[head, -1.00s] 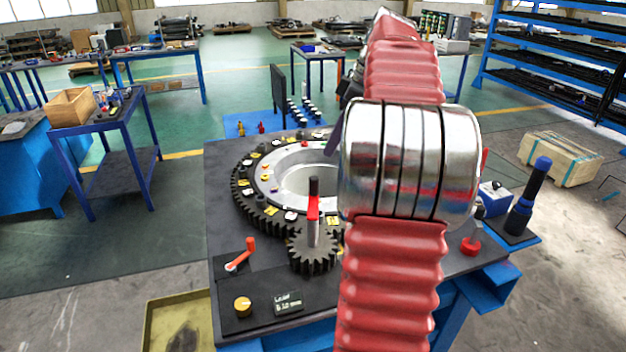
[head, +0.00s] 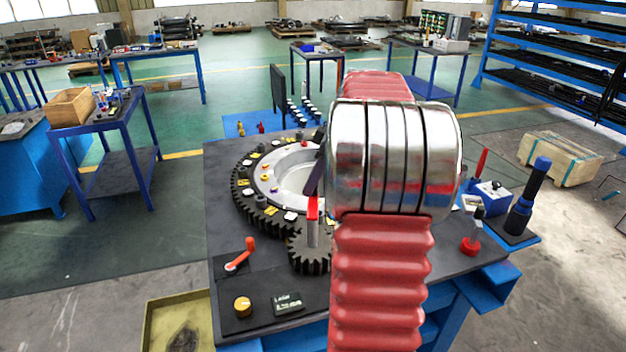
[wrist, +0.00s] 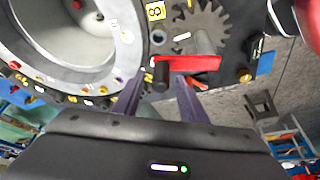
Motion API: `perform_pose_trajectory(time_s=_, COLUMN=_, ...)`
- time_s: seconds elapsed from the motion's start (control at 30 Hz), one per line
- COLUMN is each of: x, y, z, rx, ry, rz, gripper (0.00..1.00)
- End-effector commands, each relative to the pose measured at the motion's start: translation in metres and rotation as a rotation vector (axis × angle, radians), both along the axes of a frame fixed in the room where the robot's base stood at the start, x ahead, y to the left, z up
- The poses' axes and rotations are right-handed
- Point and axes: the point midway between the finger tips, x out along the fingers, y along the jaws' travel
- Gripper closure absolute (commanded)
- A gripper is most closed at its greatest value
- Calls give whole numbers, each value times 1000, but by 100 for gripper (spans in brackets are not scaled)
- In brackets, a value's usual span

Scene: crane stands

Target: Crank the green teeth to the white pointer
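The large dark toothed ring (head: 243,200) lies on the stand, meshed with a small dark gear (head: 310,262). A red crank arm (head: 312,208) sits on the small gear's grey post. In the wrist view the red crank arm (wrist: 195,64) carries a dark upright grip (wrist: 161,74). My gripper (wrist: 159,82) is open, one finger on each side of the grip in that view; contact cannot be told. In the head view my arm hides most of the gripper. I cannot make out green teeth or a white pointer with certainty.
An orange-handled lever (head: 241,255), a yellow knob (head: 242,306) and a small display (head: 288,304) are at the stand's front left. A red button (head: 470,245) and a dark blue-topped post (head: 530,195) are at the right. Small pegs and tags cover the ring.

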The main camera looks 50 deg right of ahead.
Motion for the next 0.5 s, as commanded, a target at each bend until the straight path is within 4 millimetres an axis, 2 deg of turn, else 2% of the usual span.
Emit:
perform_pose_trajectory(time_s=0.3, x=1, y=1, z=-2, rx=0, ry=0, rz=0, gripper=62)
perform_pose_trajectory(time_s=0.5, x=1, y=1, z=-2, rx=0, ry=0, rz=1, gripper=76)
